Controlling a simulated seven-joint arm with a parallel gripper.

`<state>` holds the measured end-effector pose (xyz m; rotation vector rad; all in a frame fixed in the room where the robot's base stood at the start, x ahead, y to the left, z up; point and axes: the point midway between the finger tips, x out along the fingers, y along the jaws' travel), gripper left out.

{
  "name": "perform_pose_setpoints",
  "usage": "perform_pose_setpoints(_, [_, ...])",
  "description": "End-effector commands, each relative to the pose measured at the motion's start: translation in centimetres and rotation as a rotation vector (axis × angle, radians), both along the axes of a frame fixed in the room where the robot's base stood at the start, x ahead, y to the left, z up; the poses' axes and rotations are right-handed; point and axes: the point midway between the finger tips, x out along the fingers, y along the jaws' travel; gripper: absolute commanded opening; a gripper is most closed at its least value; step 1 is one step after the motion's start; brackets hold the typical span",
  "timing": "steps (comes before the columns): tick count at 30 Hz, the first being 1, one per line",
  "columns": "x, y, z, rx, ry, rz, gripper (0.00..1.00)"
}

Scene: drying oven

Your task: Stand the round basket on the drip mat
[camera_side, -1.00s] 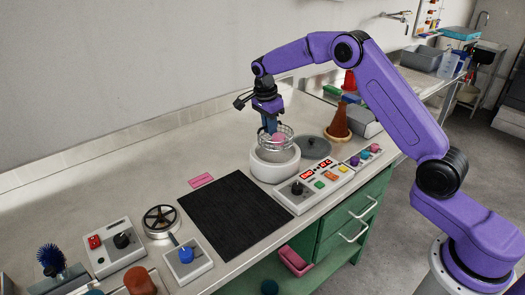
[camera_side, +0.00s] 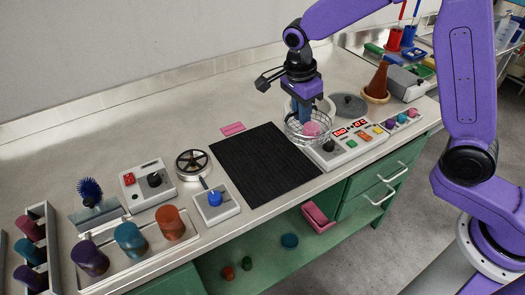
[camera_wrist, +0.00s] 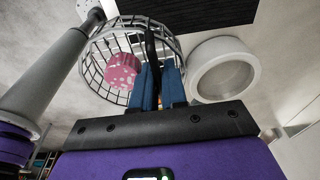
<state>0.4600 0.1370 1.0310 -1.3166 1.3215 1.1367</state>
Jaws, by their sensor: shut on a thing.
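The round wire basket (camera_side: 308,140) holds a pink speckled piece (camera_side: 312,129). My gripper (camera_side: 303,120) is shut on the basket's rim, and the basket hangs about upright in front of the white round pot (camera_side: 329,107), partly hiding it. The black drip mat (camera_side: 262,165) lies flat and bare on the bench, left of the basket in the side view. In the wrist view the basket (camera_wrist: 100,80) is beside the fingers, the pot (camera_wrist: 254,68) is empty at right, and the mat (camera_wrist: 195,15) is at the top edge. The basket's height is hard to judge.
A control box (camera_side: 345,147) with a red display stands right of the mat, close under the basket. A grey lid (camera_side: 350,104) and a brown cone-shaped flask (camera_side: 377,82) are behind. A blue-knobbed box (camera_side: 215,202) and a handwheel (camera_side: 193,164) flank the mat's left side.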

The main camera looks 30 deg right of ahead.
Motion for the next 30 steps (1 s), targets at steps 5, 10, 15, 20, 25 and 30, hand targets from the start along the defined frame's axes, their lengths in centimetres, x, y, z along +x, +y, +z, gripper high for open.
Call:
perform_pose_setpoints(5, [2.2, 0.7, -1.2, -0.001, 0.002, 0.000, 0.00])
perform_pose_setpoints(10, [5.0, 1.5, -2.5, -0.001, 0.002, 0.000, 0.00])
perform_pose_setpoints(15, [7.6, 2.3, -3.6, 0.000, 0.001, 0.000, 0.00])
perform_pose_setpoints(20, [9.5, 2.9, -5.6, -0.002, 0.003, 0.001, 0.00])
perform_pose_setpoints(25, [11.3, 3.4, -7.8, -0.001, 0.002, 0.001, 0.00])
perform_pose_setpoints(30, [12.4, 3.7, -9.0, -0.001, 0.001, 0.000, 0.00])
